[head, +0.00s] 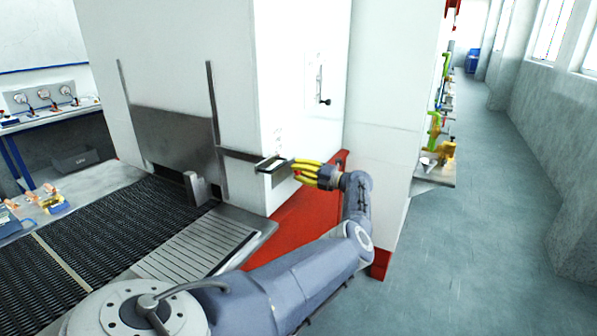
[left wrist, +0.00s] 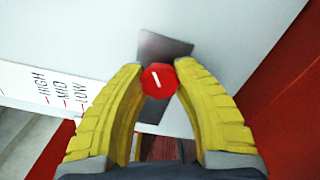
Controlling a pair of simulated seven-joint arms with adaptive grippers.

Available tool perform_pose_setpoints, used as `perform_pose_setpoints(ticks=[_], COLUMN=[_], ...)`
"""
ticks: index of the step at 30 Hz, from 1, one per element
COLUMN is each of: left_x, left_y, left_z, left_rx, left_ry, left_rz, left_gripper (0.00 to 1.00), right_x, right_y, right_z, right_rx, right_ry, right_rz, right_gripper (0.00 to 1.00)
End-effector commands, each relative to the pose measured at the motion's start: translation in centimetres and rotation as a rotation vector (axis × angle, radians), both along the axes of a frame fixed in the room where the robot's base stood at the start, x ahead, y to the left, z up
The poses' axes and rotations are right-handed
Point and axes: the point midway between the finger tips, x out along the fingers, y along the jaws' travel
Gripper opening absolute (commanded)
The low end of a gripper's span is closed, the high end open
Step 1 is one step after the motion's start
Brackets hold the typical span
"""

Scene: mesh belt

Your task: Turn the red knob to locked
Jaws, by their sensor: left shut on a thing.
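The red knob (left wrist: 159,79) is a small red cap with a white line, set in front of a grey metal plate (left wrist: 163,47) on the white machine panel. It sits between the tips of my left gripper (left wrist: 158,78) in the left wrist view. The yellow fingers are shut on it from both sides. The white line leans slightly in that view. My right gripper is not in view.
A label strip (left wrist: 50,90) reading HIGH, MID and LOW is left of the knob. In the head view a dark mesh belt (head: 130,205) runs at lower left. A lever handle (head: 324,101) sits above my gripper. The floor (head: 480,220) on the right is clear.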

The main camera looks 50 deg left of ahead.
Motion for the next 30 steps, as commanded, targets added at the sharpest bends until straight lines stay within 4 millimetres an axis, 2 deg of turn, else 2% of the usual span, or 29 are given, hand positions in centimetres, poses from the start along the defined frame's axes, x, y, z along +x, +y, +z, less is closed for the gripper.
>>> perform_pose_setpoints(ticks=[15, 30], left_x=[-0.22, -0.26], left_y=[0.0, 0.03], left_z=[-0.21, -0.16], left_rx=[-0.155, -0.217], left_ry=[0.403, 0.571], left_rz=[0.004, 0.005], left_gripper=[0.01, 0.01], right_x=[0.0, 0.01], right_y=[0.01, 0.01], right_z=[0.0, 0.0], right_rx=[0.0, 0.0], right_ry=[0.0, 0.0], right_rz=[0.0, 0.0], right_gripper=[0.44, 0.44])
